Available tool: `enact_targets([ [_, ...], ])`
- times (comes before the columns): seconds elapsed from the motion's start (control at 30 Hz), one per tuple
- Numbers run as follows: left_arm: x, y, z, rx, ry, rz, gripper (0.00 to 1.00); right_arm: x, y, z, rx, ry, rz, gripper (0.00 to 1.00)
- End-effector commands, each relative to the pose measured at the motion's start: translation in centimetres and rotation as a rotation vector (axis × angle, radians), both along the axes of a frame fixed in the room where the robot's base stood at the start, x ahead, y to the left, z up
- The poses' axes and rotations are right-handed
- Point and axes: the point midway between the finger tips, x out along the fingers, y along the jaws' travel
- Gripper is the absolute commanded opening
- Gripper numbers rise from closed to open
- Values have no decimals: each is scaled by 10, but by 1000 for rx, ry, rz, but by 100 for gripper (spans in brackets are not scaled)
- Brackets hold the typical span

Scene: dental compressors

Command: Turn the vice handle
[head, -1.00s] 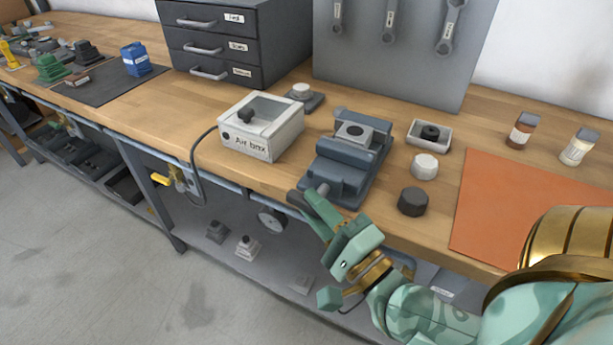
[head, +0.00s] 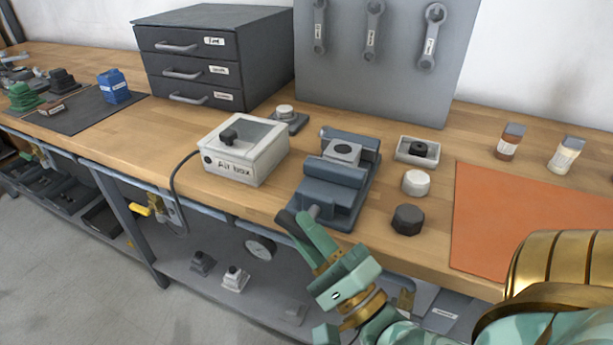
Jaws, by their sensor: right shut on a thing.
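The blue-grey vice (head: 327,190) stands at the front edge of the wooden bench, with a grey block in its jaws. Its handle is at the front end, mostly hidden by my right gripper. My right gripper (head: 300,222), green with dark fingertips, is at the front of the vice by the screw end. It is shut on the vice handle, as far as the view shows. My left gripper is not in view.
The white air box (head: 240,165) stands left of the vice. A white round part (head: 416,182), a dark round part (head: 407,219) and a small tray (head: 428,152) are to its right. An orange mat (head: 500,220) lies further right. Drawers (head: 215,60) stand behind.

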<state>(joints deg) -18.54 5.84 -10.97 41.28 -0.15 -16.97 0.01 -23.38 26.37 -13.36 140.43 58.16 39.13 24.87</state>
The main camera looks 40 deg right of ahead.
Motion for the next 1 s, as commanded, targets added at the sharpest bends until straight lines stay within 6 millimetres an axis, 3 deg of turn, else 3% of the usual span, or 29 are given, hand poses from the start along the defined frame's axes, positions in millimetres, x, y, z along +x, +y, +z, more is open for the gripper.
enact_targets([
  [0.1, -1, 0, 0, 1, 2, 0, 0, 0, -1, 0, 3, 0, -4, 1],
  [0.13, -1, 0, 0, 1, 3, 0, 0, 0, -1, 0, 3, 0, -4, 27],
  [0.2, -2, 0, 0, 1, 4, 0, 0, 0, -1, 0, 3, 0, -4, 40],
  [0.7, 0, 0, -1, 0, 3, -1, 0, -4, 0, -3, 0, 3, -2, 40],
  [0.87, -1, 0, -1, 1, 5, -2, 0, -29, 1, -13, -2, 7, 1, 40],
  [1.0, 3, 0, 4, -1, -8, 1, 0, -64, 2, -26, -3, 8, -1, 40],
])
